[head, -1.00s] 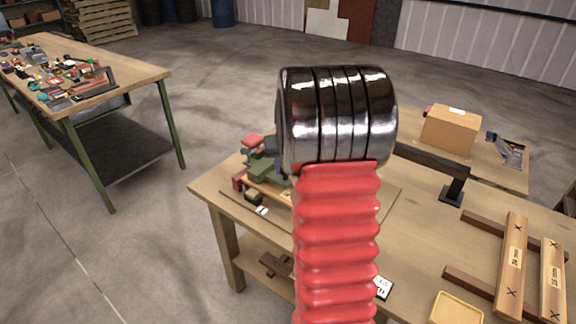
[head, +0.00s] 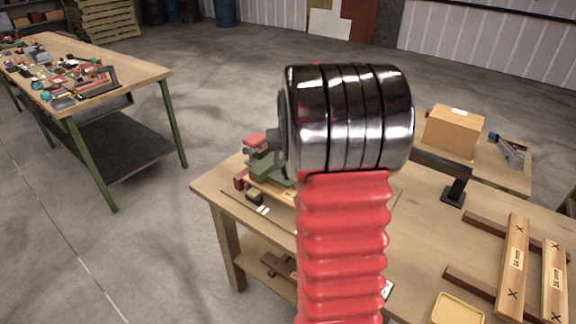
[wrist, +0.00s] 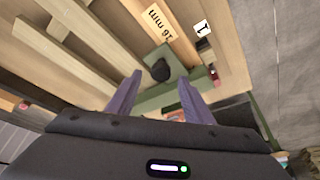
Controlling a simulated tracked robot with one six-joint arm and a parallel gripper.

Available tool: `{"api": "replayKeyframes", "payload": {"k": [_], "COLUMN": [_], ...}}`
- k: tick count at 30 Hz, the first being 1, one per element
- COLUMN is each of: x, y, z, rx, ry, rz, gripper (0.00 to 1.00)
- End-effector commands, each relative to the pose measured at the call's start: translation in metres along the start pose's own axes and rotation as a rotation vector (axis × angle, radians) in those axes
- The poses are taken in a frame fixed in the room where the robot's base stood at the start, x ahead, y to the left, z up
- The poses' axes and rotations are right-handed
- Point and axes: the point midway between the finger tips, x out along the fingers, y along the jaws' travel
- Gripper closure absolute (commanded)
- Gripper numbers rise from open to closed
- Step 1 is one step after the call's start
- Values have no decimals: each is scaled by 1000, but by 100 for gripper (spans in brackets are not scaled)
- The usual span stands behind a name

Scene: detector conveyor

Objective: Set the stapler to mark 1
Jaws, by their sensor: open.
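A green device with a round black knob (wrist: 160,70), which may be the stapler, lies below my gripper (wrist: 160,76) in the wrist view. The open fingertips are on either side of the knob; I cannot tell whether they touch it. In the head view the green device (head: 268,168), with red parts, is at the left end of the near workbench, partly hidden by my arm. A white card reading 1 (wrist: 203,28) lies beside the device, near a wooden strip (wrist: 168,28) marked 16 mm. My fingers are hidden in the head view.
The near workbench (head: 420,232) carries wooden strips (head: 513,255) on dark rails and a yellow tray (head: 458,308) at right. A black stand (head: 452,185) and a cardboard box (head: 453,130) are farther back. A cluttered table (head: 140,78) stands at left.

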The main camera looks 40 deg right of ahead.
Motion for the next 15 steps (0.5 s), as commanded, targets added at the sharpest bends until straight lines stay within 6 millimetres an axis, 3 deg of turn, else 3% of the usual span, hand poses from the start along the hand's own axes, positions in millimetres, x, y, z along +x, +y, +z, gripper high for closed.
{"api": "replayKeyframes", "payload": {"k": [15], "x": [-88], "y": [0], "z": [-2], "rx": [2], "ry": [3], "rz": [1], "gripper": [53]}}
